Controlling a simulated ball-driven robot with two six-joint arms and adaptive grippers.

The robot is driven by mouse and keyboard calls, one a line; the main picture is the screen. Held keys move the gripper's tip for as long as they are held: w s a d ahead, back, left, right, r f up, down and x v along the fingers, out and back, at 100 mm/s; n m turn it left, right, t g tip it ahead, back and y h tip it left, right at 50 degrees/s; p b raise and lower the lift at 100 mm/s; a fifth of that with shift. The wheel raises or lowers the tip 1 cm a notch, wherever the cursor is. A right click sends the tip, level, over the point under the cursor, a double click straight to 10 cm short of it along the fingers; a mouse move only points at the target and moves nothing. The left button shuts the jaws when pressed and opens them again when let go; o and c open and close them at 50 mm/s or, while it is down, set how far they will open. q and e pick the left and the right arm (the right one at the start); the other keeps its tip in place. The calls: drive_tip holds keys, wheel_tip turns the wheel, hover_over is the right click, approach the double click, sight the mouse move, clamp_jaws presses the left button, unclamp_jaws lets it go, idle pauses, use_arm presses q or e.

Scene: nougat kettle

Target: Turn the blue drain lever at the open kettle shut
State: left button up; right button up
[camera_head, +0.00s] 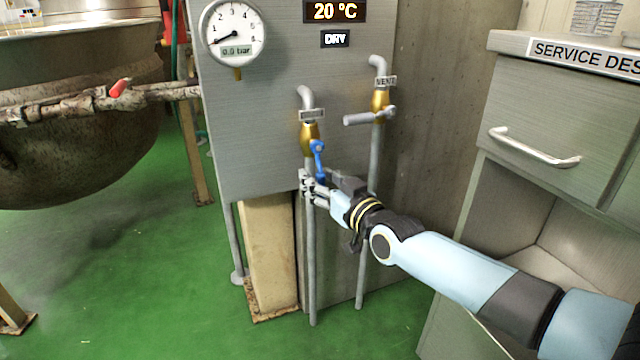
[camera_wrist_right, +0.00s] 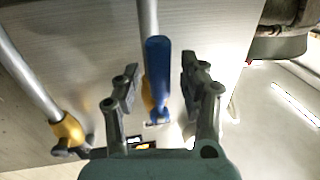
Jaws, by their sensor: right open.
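The blue drain lever (camera_head: 318,158) sits at a brass valve (camera_head: 309,138) on the left pipe of the grey panel. It points downward, roughly along the pipe. My right gripper (camera_head: 307,186) is just below and beside it, with its fingers near the pipe. In the right wrist view the blue lever (camera_wrist_right: 158,65) stands between the two spread fingers of my right gripper (camera_wrist_right: 159,75), with a gap on each side. The steel kettle (camera_head: 80,135) is at the left of the head view. My left gripper is not in view.
A second brass valve with a grey lever (camera_head: 370,117), labelled VENT, is right of the blue one. A pressure gauge (camera_head: 233,33) reads 0.0 bar. A service desk (camera_head: 535,105) stands at the right, close to my right arm. Green floor (camera_head: 150,270) is clear at the left.

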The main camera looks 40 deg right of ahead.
clamp_jaws()
drive_tip(key=shift+f, duration=0.1)
idle(0.6)
